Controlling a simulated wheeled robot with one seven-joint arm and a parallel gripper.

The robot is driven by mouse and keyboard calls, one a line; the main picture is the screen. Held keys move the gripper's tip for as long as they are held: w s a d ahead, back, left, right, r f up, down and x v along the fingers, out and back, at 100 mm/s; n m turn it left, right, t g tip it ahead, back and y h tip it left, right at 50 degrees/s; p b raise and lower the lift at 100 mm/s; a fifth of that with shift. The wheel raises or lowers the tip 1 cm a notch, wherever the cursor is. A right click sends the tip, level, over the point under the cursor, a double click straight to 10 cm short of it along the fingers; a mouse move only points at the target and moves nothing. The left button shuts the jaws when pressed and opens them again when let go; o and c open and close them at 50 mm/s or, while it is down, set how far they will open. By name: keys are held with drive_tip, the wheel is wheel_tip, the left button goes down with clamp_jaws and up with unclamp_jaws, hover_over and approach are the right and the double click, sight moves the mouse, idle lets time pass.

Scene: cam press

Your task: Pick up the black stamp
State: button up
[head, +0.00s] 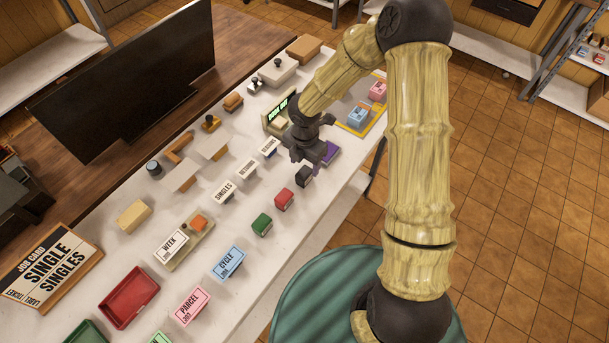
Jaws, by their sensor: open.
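The black stamp (304,177) is a small dark block on the white table, in line with the red and green blocks. My gripper (309,160) is dark, points down and is open. It is just behind and above the black stamp in the picture, close to it. I cannot tell whether a finger touches the stamp. The gripper and wrist hide part of the table there.
A red block (284,198) and a green block (262,223) lie to the lower left; a purple block (331,152) is close on the right. Labelled cards, including Singles (224,191), lie left. A yellow-edged tray (352,128) is at right.

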sight(304, 172)
drive_tip(key=f, duration=0.5)
drive_tip(key=shift+s+a+p, duration=0.1)
drive_tip(key=shift+s+p, duration=0.1)
drive_tip(key=shift+p, duration=0.15)
drive_tip(key=c, duration=1.1)
wheel_tip(304, 172, up, 10)
drive_tip(key=shift+r, duration=0.1)
